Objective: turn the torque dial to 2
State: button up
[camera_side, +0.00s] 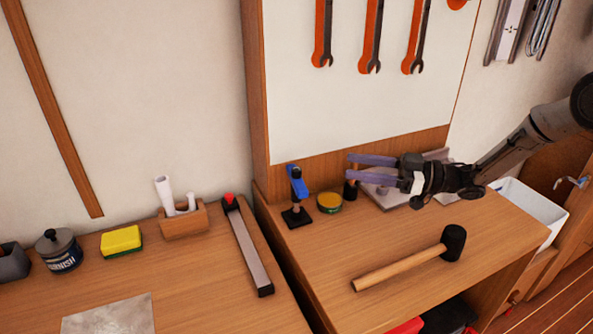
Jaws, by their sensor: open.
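My gripper (349,166) is open, with its two long purple fingers apart and pointing left above the right bench. Nothing shows between the fingers. A blue upright tool (297,183) stands on a black square base (297,217) to the left of the fingertips, apart from them. A small dark object (351,190) stands just below the fingertips, partly hidden by the lower finger. I cannot make out a torque dial or any number marks at this size, so its setting cannot be told.
A yellow-green tin (329,202) sits beside the blue tool. Grey flat pieces (385,194) lie behind my gripper. A mallet (415,260) lies across the bench front. A white bin (528,208) is at the right. Wrenches (369,35) hang above. The left bench holds a level-like bar (248,247).

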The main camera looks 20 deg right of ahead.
aim_at(297, 169)
jog(key=shift+m, duration=0.4)
jog(key=w+a+f, duration=0.1)
jog(key=w+a, duration=0.2)
jog(key=w+a+f, duration=0.1)
jog(key=w+a, duration=0.1)
jog(key=a, duration=0.2)
jog(key=w+a+f, duration=0.1)
jog(key=w+a, duration=0.2)
jog(key=shift+w+a+f, duration=0.15)
jog(key=shift+w+f, duration=0.05)
jog(key=shift+w, duration=0.1)
grip_shut()
